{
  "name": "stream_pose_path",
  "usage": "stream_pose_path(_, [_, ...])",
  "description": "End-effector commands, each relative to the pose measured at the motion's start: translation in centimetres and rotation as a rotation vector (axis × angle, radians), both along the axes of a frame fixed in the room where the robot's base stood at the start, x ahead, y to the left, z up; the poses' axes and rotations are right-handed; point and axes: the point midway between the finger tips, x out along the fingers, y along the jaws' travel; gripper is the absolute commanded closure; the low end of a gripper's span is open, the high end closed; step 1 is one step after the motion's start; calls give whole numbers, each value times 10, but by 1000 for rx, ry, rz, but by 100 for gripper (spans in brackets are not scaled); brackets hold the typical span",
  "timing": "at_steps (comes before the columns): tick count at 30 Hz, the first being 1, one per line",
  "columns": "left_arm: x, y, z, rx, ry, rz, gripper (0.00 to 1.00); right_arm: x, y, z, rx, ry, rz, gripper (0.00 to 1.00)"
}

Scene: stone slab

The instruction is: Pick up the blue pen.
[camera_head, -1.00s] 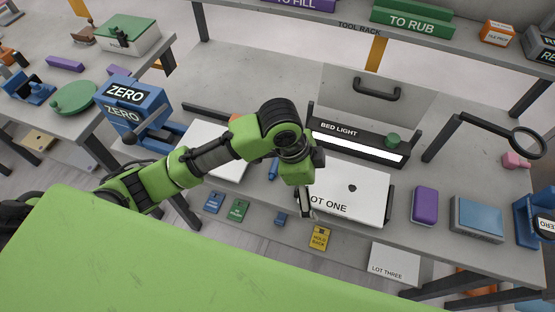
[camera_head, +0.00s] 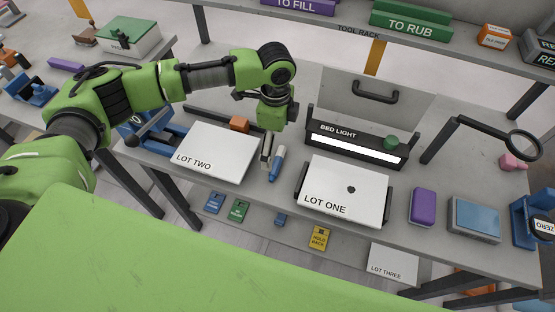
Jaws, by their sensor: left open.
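The blue pen (camera_head: 277,163) stands out between the LOT TWO and LOT ONE boards, lying on the grey slab with its long side running toward the front edge. My left gripper (camera_head: 266,163) is open, pointing down just to the left of the pen. Its fingers are small in the view, and I cannot tell whether they touch the pen. My right gripper does not show.
The LOT TWO board (camera_head: 213,152) is left of the pen and the LOT ONE board (camera_head: 345,192) right of it. The BED LIGHT unit (camera_head: 357,147) stands behind LOT ONE. An orange block (camera_head: 239,124) lies behind LOT TWO. Several tags hang below the front edge.

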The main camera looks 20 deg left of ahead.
Motion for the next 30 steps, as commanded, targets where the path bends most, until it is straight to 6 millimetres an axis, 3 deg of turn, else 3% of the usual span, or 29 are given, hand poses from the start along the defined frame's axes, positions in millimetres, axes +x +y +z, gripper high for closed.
stream_pose_path(3, [0, 0, -15, 0, 2, 0, 0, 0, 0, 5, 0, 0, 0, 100])
stream_pose_path(11, [-2, -2, -35, 1, 2, -2, 0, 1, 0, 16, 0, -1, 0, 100])
stream_pose_path(18, [-3, -4, -70, 1, 1, 0, 0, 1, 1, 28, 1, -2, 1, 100])
stream_pose_path(27, [-3, -4, -77, 0, -1, -1, 0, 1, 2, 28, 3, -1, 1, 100])
stream_pose_path(30, [-3, -4, -77, 0, -1, -1, 23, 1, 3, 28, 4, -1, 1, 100])
